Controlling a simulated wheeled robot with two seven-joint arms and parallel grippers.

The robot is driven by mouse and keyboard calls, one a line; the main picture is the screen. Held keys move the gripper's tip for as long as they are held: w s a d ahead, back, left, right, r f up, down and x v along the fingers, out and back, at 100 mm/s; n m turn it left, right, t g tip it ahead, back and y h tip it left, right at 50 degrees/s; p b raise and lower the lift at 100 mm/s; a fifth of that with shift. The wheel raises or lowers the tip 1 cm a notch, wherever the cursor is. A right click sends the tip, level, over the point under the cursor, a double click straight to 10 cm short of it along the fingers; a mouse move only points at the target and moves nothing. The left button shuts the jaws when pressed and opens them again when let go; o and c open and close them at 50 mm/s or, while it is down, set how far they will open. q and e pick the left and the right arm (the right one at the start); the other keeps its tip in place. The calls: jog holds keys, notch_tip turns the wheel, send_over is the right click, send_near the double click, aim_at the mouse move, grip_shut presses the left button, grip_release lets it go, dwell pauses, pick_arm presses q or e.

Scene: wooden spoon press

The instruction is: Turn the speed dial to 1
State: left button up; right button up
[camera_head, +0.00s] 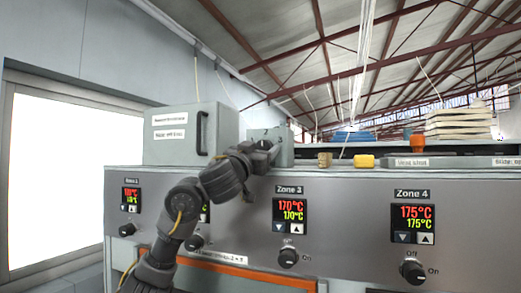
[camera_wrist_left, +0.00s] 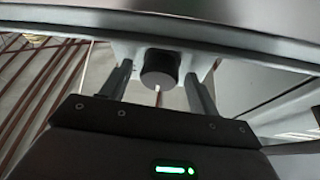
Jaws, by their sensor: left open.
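My left arm rises from the bottom of the head view, and my left gripper (camera_head: 272,148) is at a small grey box (camera_head: 287,151) on top of the panel. In the left wrist view a dark round dial (camera_wrist_left: 159,68) on a pale plate lies between the two open fingers of that gripper (camera_wrist_left: 162,78). I cannot tell whether the fingers touch the dial. The dial is hidden in the head view, and its number marks cannot be read. My right gripper is not in view.
The metal panel (camera_head: 340,190) carries temperature displays, such as the Zone 3 display (camera_head: 290,216), with black knobs such as this one (camera_head: 288,257) below. A larger grey cabinet (camera_head: 185,137) stands left of my gripper. A yellow button (camera_head: 364,161) sits to its right.

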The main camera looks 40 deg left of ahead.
pick_arm(q)
jog(key=c, duration=0.9)
jog(key=shift+d+f+n+y+b, duration=0.15)
jog(key=shift+f+n+y+b, duration=0.1)
jog(key=shift+n+y+b, duration=0.8)
jog(key=shift+c, duration=0.2)
jog(key=n+g+y+b, duration=0.1)
jog(key=n+b, duration=0.1)
jog(key=n, duration=0.1)
jog(key=n+g+y+b, duration=0.1)
jog(key=n+y+b, duration=0.1)
jog(key=n+b, duration=0.1)
jog(key=n+y+b, duration=0.1)
jog(key=n+b, duration=0.2)
jog(key=n, duration=0.2)
jog(key=shift+d+g, duration=0.15)
jog(key=shift+g, duration=0.25)
jog(key=n+b, duration=0.1)
jog(key=n+g+y+b, duration=0.1)
jog(key=shift+w+r+n+b, duration=0.1)
jog(key=shift+r+n+b, duration=0.05)
jog(key=shift+n+b, duration=0.15)
jog(key=shift+r+n+g+y+b, duration=0.15)
jog(key=shift+n+g+y+b, duration=0.4)
jog(key=shift+n, duration=0.3)
jog(key=shift+r, duration=0.1)
jog(key=o, duration=0.9)
